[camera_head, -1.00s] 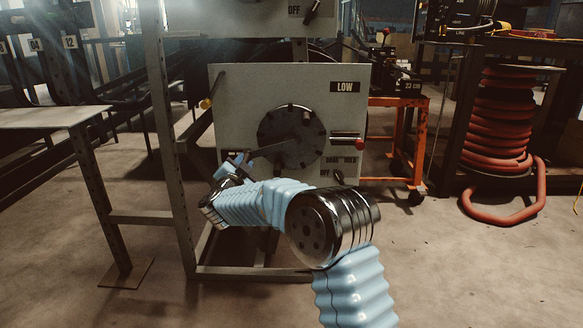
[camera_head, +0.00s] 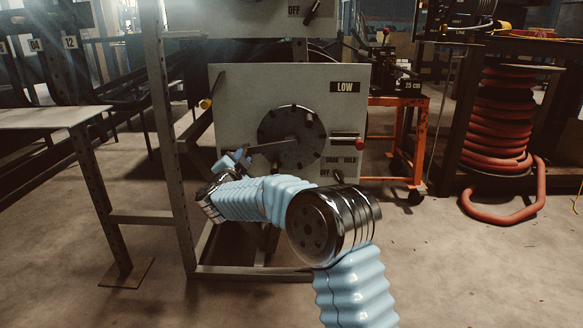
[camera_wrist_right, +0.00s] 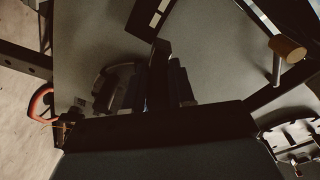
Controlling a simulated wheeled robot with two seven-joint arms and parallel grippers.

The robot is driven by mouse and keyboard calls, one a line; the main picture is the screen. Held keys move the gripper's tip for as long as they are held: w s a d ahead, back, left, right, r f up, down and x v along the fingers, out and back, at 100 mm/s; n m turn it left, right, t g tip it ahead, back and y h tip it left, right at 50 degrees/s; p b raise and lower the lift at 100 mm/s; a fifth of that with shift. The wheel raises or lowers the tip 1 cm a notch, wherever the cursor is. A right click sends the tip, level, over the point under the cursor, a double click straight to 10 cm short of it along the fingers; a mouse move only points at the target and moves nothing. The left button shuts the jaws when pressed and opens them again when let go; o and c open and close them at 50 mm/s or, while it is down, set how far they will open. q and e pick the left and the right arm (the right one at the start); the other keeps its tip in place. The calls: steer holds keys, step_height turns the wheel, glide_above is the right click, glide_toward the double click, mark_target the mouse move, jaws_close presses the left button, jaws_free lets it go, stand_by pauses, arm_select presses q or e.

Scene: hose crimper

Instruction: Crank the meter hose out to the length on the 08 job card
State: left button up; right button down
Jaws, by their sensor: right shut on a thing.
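My right gripper (camera_head: 236,160) is shut at the outer end of the crank arm, on the crank handle, which the fingers mostly hide. In the right wrist view the dark gripper fingers (camera_wrist_right: 155,88) cover the grip, with the panel behind. A small display (camera_head: 412,87) at the back right appears to read 25 CM. No 08 card is readable.
A knob-ended lever (camera_head: 206,102) sticks out left of the panel; a red-handled switch (camera_head: 346,139) and a DRAG HOLD dial (camera_head: 338,175) sit on its right. A grey table (camera_head: 50,117) stands at left, an orange cart (camera_head: 400,140) behind. Open floor lies in front.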

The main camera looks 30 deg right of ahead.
steer(key=shift+a+r, duration=0.2)
steer(key=c, duration=1.1)
jaws_free()
steer(key=shift+o, duration=1.2)
steer(key=shift+d, duration=0.1)
steer(key=shift+f, duration=0.1)
